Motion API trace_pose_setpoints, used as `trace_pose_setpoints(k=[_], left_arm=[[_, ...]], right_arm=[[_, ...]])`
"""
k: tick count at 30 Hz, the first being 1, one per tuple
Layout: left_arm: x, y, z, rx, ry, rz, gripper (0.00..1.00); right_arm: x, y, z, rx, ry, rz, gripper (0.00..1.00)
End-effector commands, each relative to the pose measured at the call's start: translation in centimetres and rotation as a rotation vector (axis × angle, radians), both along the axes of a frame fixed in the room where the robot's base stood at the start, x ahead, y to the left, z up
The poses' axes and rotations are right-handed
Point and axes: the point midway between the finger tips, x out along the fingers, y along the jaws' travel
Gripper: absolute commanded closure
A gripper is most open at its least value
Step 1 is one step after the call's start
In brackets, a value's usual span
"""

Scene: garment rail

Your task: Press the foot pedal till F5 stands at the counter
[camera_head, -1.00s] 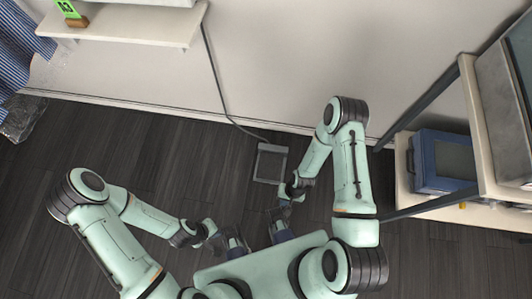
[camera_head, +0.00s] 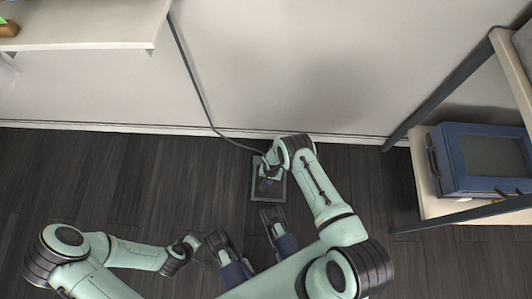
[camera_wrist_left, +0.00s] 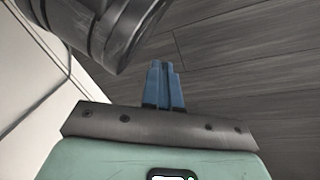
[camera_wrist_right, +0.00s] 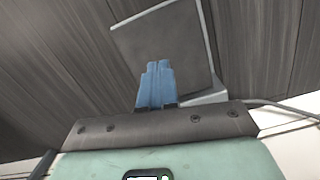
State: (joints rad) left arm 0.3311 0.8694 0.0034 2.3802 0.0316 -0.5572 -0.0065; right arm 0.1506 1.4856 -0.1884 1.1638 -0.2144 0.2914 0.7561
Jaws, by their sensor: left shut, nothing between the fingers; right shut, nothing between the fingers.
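The foot pedal (camera_head: 258,193) is a dark plate with a pale rim on the floor near the wall. A cable runs from it up the wall. My right gripper (camera_head: 268,184) is shut and empty, over the pedal and partly covering it. In the right wrist view, its blue fingertips (camera_wrist_right: 157,68) lie across the pedal plate (camera_wrist_right: 190,42); I cannot tell if they touch. My left gripper (camera_wrist_left: 165,68) is shut and empty over bare floor, low at the left. A pale counter-like shelf (camera_head: 90,35) is at the upper left. No garment or F5 label can be read.
A green tag (camera_head: 3,19) on a brown block (camera_head: 9,29) sits at the shelf's left, cut off. A rack on the right holds a blue box (camera_head: 450,165) with a grey panel; its dark post (camera_head: 440,95) stands right of my right arm. Floor left of the pedal is clear.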

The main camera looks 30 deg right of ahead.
Motion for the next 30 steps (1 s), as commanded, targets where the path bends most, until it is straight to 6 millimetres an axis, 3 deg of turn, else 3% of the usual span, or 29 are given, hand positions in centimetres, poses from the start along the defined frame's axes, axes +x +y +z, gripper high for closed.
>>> trace_pose_setpoints(k=[14, 30], left_arm=[[-0.3, 0.1, -0.4, 0.0, 0.012, 0.001, 1.0], [-6.2, 0.8, -4.9, -0.013, 0.208, 0.017, 1.0]], right_arm=[[0.0, 0.0, -0.4, -0.001, 0.0, -0.001, 1.0], [-0.3, 0.3, -5.3, -0.001, -0.001, -0.001, 1.0]])
